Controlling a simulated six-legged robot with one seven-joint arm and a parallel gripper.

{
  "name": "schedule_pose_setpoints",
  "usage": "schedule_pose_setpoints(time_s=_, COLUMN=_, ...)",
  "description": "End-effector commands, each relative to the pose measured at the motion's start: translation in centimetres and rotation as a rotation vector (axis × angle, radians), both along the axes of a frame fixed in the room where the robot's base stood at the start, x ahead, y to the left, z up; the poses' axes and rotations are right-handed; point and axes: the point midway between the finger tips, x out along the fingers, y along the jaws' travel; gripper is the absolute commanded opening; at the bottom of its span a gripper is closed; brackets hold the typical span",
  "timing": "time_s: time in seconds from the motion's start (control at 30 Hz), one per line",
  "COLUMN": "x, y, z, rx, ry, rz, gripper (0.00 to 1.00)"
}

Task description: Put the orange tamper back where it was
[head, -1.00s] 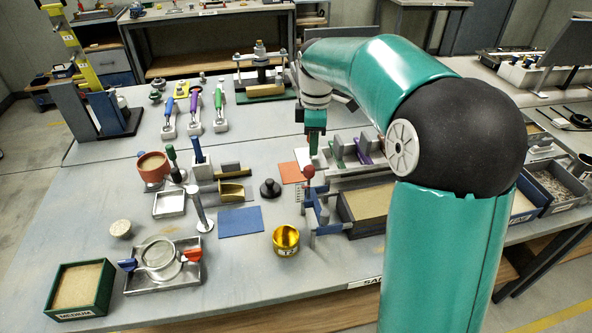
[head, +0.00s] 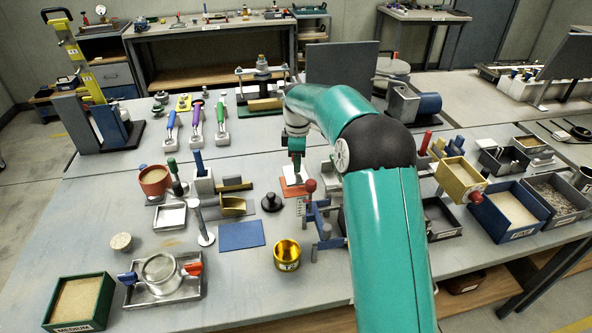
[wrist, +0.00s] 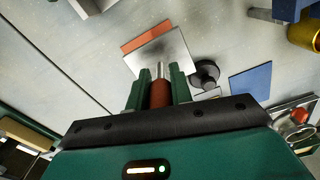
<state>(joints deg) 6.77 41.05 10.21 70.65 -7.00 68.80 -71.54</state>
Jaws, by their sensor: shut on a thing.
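My gripper (wrist: 160,80) is shut on the orange tamper (wrist: 160,93), whose red-orange handle sits between the two green fingers. A short metal rod runs from the handle to a flat pale square plate (wrist: 160,57). An orange square mat (wrist: 147,36) shows past the plate's upper left edge. In the head view my gripper (head: 297,160) is above the mat (head: 291,191), with the tamper's plate (head: 295,178) over part of it. I cannot tell whether the plate touches the mat. My fingers hide most of the handle in the head view.
A black knobbed weight (head: 271,198) stands just left of the mat. A blue mat (head: 241,235), a gold cup (head: 287,254) and a blue stand with a red knob (head: 310,187) are nearby. A grey upright panel (head: 342,63) stands behind.

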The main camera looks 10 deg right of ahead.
Motion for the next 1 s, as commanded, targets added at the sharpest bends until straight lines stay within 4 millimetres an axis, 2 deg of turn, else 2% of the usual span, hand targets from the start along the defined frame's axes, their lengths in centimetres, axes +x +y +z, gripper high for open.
schedule_pose_setpoints(time_s=0.23, x=1.5, y=0.2, z=-1.8, rx=0.000, ry=0.000, rz=0.000, gripper=0.00)
schedule_pose_setpoints(time_s=0.43, x=1.4, y=0.1, z=-4.5, rx=0.000, ry=-0.001, rz=0.000, gripper=0.00)
schedule_pose_setpoints(time_s=0.8, x=1.4, y=0.1, z=-4.9, rx=0.001, ry=-0.001, rz=0.000, gripper=0.00)
schedule_pose_setpoints(time_s=0.83, x=1.4, y=0.1, z=-5.0, rx=0.000, ry=-0.001, rz=0.000, gripper=0.24)
schedule_pose_setpoints(time_s=0.93, x=1.4, y=0.1, z=-5.0, rx=0.000, ry=-0.001, rz=0.000, gripper=0.43)
schedule_pose_setpoints(time_s=1.0, x=1.4, y=0.1, z=-5.0, rx=0.000, ry=-0.001, rz=0.000, gripper=0.44)
